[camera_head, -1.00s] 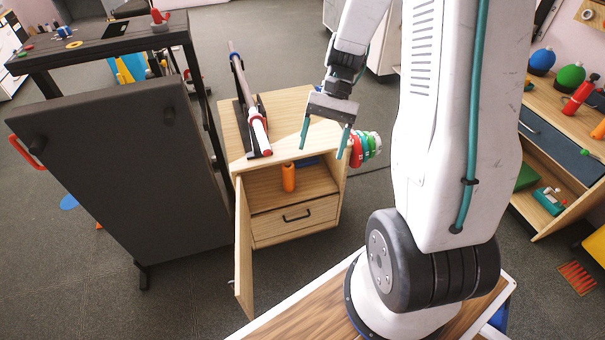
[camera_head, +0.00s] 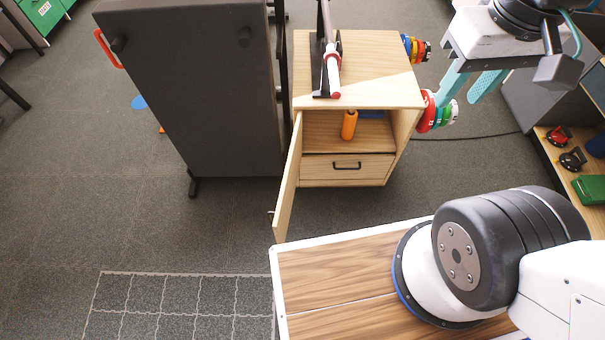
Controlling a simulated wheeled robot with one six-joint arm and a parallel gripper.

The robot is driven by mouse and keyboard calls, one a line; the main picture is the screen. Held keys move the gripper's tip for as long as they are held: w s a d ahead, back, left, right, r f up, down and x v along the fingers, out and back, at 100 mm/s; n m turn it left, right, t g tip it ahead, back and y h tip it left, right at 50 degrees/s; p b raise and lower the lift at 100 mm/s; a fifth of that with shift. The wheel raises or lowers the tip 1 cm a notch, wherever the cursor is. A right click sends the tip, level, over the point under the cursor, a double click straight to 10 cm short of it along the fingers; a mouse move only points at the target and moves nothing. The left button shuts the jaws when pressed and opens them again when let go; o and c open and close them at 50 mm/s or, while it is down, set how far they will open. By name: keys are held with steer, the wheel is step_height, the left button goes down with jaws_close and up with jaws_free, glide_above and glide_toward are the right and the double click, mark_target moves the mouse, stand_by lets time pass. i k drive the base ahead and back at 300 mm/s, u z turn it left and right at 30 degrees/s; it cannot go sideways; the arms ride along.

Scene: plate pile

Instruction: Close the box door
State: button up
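The wooden box (camera_head: 385,90) stands ahead of me with its front open. Its door (camera_head: 287,187) is hinged on the left front edge and swung out wide toward me, with a small knob near its free edge. Inside, an orange cylinder (camera_head: 349,125) stands on the upper shelf, above a drawer (camera_head: 347,167) with a black handle. My gripper (camera_head: 470,90) is at the upper right, to the right of the box and apart from the door. Its two teal fingers are spread, with nothing seen between them.
A dark grey panel (camera_head: 190,90) stands just left of the box and door. A rod on a black stand (camera_head: 331,65) lies on the box top. Coloured rings (camera_head: 437,112) hang on the box's right side. Open floor (camera_head: 200,225) lies left of my wooden base.

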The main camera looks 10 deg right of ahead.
mark_target(280, 224)
steer(key=z, duration=2.9)
steer(key=k, duration=1.7)
steer(key=u, duration=2.1)
steer(key=i, duration=0.5)
steer(key=z, duration=0.4)
steer(key=k, duration=0.5)
steer(key=z, duration=0.25)
